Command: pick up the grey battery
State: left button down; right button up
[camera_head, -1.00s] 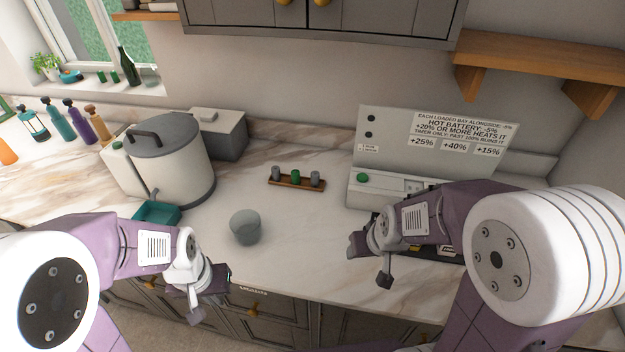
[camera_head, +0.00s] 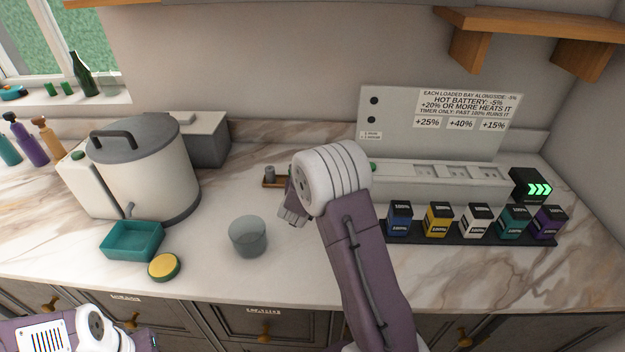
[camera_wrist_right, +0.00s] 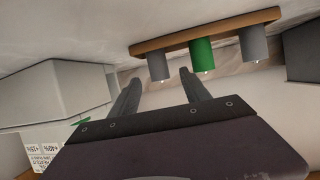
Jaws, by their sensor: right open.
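A small wooden rack (camera_head: 275,184) stands on the counter, partly hidden behind my right arm. A grey battery (camera_head: 269,172) stands at its left end. The right wrist view, which is turned over, shows the whole rack (camera_wrist_right: 180,40): a green battery (camera_wrist_right: 202,56) between one grey battery (camera_wrist_right: 158,67) and another (camera_wrist_right: 252,45). My right gripper (camera_wrist_right: 161,76) is open, its fingertips apart and pointing towards the grey battery on the sign's side. That battery appears between the tips in the picture; I cannot tell how far off it is. My left gripper is outside the views.
A translucent grey cup (camera_head: 248,238), a yellow-topped round item (camera_head: 164,267) and a teal tray (camera_head: 132,240) stand left of my right arm. A large pot (camera_head: 145,165) is behind them. A bay unit (camera_head: 430,178) and several coloured batteries (camera_head: 438,219) are at right.

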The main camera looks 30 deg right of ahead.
jog(key=x, duration=0.2)
jog(key=shift+w+f, duration=0.2)
jog(key=shift+w, duration=0.1)
jog(key=shift+w+d+f, duration=0.15)
jog(key=shift+d, duration=0.3)
jog(key=x, duration=0.4)
jog(key=shift+w+d+f+p, duration=0.15)
jog(key=shift+w+f+p, duration=0.05)
jog(key=shift+w+p, duration=0.1)
jog(key=shift+s+r, duration=0.1)
jog(key=shift+s, duration=0.1)
jog(key=c, duration=0.4)
grip_shut()
